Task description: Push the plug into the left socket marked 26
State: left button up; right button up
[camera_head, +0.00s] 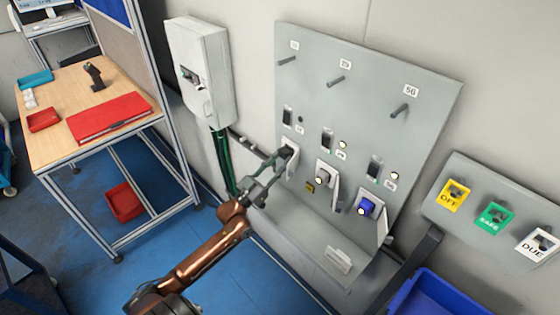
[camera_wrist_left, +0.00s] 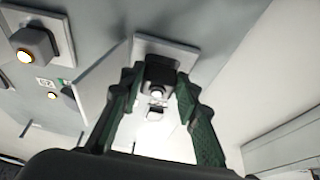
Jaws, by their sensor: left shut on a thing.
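My left gripper (camera_head: 276,162) is at the left socket, low on the grey wall panel (camera_head: 330,105). Its fingers are shut on a dark plug (camera_head: 287,152), with one finger on each side of it in the left wrist view (camera_wrist_left: 157,105). There the plug (camera_wrist_left: 160,70) lies against the white plate of the left socket (camera_wrist_left: 185,52). A small light shows on the plug's near end. I cannot tell how deep the plug sits, and the fingers hide part of it. The socket numbers are too small to read surely. My right gripper is not in view.
Pegs (camera_head: 336,81) stick out above. A white box (camera_head: 203,72) hangs to the left, and a table (camera_head: 62,90) with red items stands beyond it.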

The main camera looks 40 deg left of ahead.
pick_arm(q)
jog(key=shift+w, duration=0.4)
jog(key=o, duration=1.2)
jog(key=shift+c, duration=0.2)
